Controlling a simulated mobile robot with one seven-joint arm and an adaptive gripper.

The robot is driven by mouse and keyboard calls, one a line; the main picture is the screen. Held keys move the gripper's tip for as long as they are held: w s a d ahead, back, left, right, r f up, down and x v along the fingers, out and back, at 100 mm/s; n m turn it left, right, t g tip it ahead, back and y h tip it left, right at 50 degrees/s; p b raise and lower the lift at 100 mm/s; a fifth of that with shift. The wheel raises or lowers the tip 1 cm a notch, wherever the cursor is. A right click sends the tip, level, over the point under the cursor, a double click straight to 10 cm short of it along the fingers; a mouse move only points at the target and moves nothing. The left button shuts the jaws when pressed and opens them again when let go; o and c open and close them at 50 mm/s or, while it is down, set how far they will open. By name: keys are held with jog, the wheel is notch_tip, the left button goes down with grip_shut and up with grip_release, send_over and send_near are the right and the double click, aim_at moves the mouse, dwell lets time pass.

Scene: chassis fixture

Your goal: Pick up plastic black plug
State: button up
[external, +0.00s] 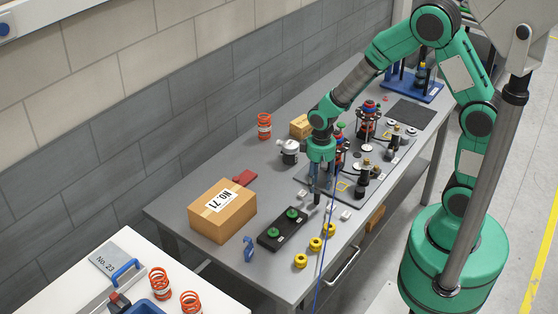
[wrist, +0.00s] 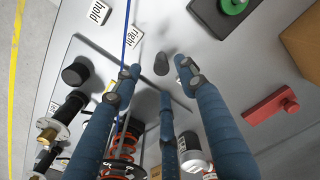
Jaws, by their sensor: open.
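A small dark plug (wrist: 161,64) stands on the grey table in the wrist view, in the gap between my fingertips. A second dark, round piece (wrist: 75,73) sits to the left, outside my fingers. My gripper (wrist: 157,80) has blue-grey fingers that are spread apart and hold nothing. In the external view my gripper (external: 320,192) points down at the table by the edge of the grey fixture plate (external: 307,180). I cannot tell from these views whether any finger touches the plug.
A black block with green knobs (external: 282,229) and several yellow rings (external: 315,244) lie nearby. A cardboard box (external: 222,209) and a red piece (external: 244,178) are to the left. Spring assemblies (external: 367,120) and a silver can (external: 289,152) stand close to my arm.

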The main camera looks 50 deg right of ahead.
aim_at(318, 192)
jog(key=shift+f, duration=0.2)
jog(key=shift+f+b, duration=0.5)
jog(key=shift+f, duration=2.05)
grip_shut()
